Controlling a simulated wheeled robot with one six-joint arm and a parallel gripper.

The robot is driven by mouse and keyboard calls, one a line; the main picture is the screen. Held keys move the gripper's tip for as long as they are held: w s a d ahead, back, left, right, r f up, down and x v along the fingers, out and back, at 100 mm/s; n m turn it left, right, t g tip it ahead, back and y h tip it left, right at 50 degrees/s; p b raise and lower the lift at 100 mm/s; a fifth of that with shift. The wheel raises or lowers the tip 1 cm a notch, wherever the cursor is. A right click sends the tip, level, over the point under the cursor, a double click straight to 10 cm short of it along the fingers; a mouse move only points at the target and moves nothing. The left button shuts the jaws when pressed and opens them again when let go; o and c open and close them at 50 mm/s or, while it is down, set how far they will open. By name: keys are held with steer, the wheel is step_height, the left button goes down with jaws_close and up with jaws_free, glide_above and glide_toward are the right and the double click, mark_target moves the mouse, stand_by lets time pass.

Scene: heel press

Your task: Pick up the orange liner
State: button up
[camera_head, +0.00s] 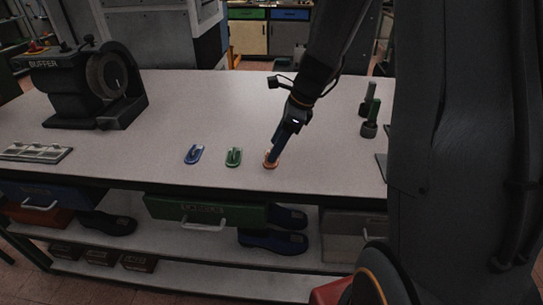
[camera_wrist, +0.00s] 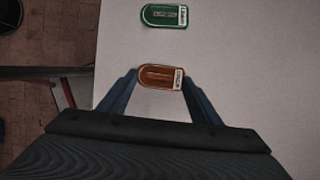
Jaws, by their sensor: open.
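The orange liner (camera_head: 270,160) lies flat on the pale workbench, the rightmost of a row of three small liners. In the wrist view the orange liner (camera_wrist: 161,77) lies between the tips of my gripper's two blue fingers, with a white label at its right end. My gripper (camera_head: 273,156) reaches down to the liner from above in the head view and covers part of it. In the wrist view my gripper (camera_wrist: 159,80) is open, one finger on each side of the liner. Whether the fingers touch it I cannot tell.
A green liner (camera_head: 233,156) and a blue liner (camera_head: 194,154) lie to the left on the workbench (camera_head: 190,105). A buffer machine (camera_head: 85,85) stands at the left, with a grey tray (camera_head: 35,152) in front. Dark and green upright tools (camera_head: 371,118) stand at the right.

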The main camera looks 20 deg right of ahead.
steer(key=shift+x, duration=1)
steer(key=c, duration=1.1)
